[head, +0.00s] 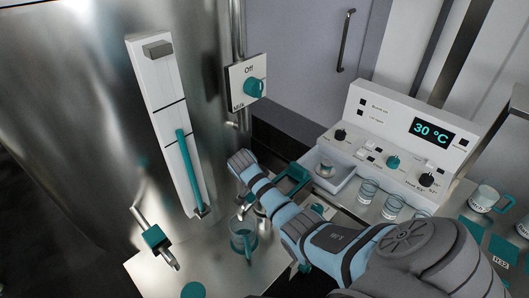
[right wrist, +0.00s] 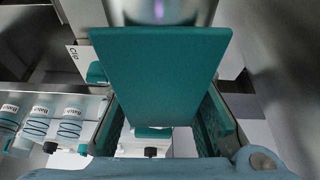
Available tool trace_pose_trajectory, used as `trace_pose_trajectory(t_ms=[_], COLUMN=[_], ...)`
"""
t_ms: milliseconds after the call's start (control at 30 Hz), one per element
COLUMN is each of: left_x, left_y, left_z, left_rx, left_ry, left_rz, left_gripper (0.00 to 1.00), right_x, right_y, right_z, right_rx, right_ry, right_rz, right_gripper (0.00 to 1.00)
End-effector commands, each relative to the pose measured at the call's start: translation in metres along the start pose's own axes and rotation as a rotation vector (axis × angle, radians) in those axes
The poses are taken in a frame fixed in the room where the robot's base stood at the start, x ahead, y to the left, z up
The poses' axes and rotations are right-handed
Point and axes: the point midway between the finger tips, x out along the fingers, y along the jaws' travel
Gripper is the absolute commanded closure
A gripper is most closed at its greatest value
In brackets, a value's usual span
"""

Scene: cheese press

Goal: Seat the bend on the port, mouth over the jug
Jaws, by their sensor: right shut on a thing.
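The steel tank (head: 60,110) fills the left of the head view. A steel pipe with a teal block (head: 153,237) stands out from its lower front; I cannot tell whether this is the port. The teal jug (head: 243,241) stands upright below my right wrist. My right gripper (right wrist: 162,120) is shut on a flat teal piece that fills the middle of the right wrist view. A steel tube (right wrist: 160,12) shows just beyond it; this looks like the bend (right wrist: 165,70) with its teal grip. In the head view my arm mostly hides the gripper and bend. My left gripper is out of view.
The milk valve (head: 253,87) reads Off. A control panel (head: 400,140) shows 30 °C, with several glass jars (head: 367,190) before it.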

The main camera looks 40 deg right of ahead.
Motion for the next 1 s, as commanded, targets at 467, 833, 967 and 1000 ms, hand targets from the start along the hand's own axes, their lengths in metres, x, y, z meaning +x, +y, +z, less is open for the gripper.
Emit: trace_pose_trajectory(t_ms=[467,833,967,1000], left_x=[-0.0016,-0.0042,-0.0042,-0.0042], left_y=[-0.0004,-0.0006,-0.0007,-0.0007], left_z=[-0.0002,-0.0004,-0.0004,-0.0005], left_rx=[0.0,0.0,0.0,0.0], left_ry=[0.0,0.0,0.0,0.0], left_rz=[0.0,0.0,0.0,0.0], left_gripper=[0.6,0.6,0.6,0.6], right_x=[-0.0002,0.0017,0.0018,0.0018], right_y=[-0.0002,-0.0004,-0.0004,-0.0004], right_z=[-0.0002,0.0005,0.0005,0.0005], right_rx=[0.0,0.0,0.0,0.0], right_ry=[0.0,0.001,0.001,0.001], right_rz=[0.0,-0.001,-0.001,-0.001], right_gripper=[1.0,1.0,1.0,0.67])
